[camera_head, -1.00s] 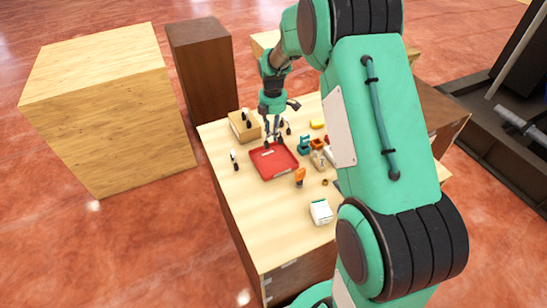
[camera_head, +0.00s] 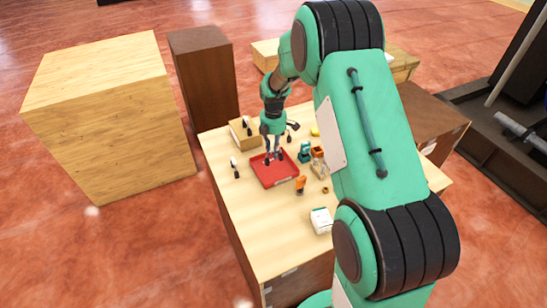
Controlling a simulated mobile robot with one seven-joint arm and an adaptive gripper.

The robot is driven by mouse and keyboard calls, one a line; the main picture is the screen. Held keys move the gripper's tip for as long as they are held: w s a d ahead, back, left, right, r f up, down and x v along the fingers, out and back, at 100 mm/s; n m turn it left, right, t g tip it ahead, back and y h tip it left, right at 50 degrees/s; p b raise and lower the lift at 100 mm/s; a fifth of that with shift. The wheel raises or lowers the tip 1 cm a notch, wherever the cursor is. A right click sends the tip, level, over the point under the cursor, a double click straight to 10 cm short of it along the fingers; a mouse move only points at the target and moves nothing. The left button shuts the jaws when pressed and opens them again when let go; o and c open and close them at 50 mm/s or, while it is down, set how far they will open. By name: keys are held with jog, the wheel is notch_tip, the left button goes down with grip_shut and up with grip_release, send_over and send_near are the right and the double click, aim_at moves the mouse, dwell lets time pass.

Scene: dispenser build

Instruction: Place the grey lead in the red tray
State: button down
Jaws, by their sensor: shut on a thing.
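The red tray (camera_head: 285,177) lies flat on the wooden table. My gripper (camera_head: 273,160) points down over the far part of the tray, with its fingertips low, near or inside the rim. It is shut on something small. The held thing is too small and too hidden by the fingers to make out, so I cannot tell whether it is the grey lead. I cannot tell whether it touches the tray floor.
On the table (camera_head: 250,219) are a small wooden box (camera_head: 240,138) behind the tray, a dark-and-white item (camera_head: 235,168) to its left, an orange item (camera_head: 300,185), a teal item (camera_head: 305,152) and a white box (camera_head: 321,220). The near left tabletop is clear.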

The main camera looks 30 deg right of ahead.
jog(key=shift+f, duration=0.2)
jog(key=shift+f, duration=1.85)
jog(key=shift+f, duration=0.15)
jog(key=c, duration=1.6)
grip_release()
notch_tip(320, 180, up, 10)
jog(key=shift+r, duration=1.15)
